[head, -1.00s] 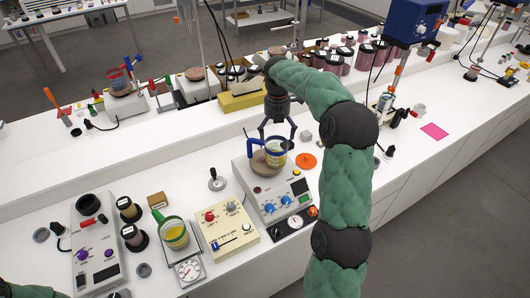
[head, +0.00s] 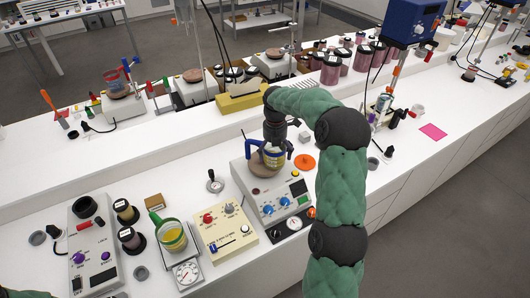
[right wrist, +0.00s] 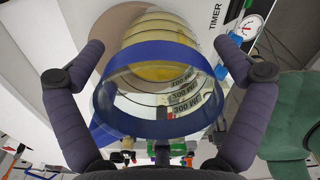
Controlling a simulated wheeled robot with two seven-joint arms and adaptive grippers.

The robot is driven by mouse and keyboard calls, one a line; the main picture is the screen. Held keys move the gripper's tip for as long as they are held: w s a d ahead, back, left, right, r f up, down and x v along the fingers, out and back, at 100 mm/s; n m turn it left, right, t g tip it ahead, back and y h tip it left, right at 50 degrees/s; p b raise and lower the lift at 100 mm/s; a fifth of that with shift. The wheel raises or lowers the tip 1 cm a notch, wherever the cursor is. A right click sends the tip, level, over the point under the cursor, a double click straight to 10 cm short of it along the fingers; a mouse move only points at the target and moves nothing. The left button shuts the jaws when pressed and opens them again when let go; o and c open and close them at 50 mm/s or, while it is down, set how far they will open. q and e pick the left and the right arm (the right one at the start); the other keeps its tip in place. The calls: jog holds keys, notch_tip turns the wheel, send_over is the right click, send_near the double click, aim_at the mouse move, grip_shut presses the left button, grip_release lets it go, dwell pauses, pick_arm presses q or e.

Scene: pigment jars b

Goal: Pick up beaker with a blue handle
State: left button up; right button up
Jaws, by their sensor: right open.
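The beaker with a blue handle (head: 272,158) stands upright on the round plate of a hotplate (head: 254,183) in the head view. It holds some yellow liquid and has a blue band at its rim. In the right wrist view I look down on the beaker (right wrist: 155,72), its blue rim close to the camera and its graduations showing. My right gripper (head: 273,146) is open and lowered over the beaker. In the right wrist view its fingers (right wrist: 160,65) are on either side of the beaker, with gaps beside the rim. My left gripper is out of view.
Left of the hotplate stand a beige control box (head: 227,230), a green-handled beaker with yellow liquid (head: 172,237) and a dial gauge (head: 187,273). An orange disc (head: 304,162) lies right of my gripper. A yellow box (head: 241,98) stands behind. Bare counter shows at the left.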

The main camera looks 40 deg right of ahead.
jog(key=c, duration=1.3)
jog(key=shift+c, duration=0.5)
jog(key=shift+r, duration=0.1)
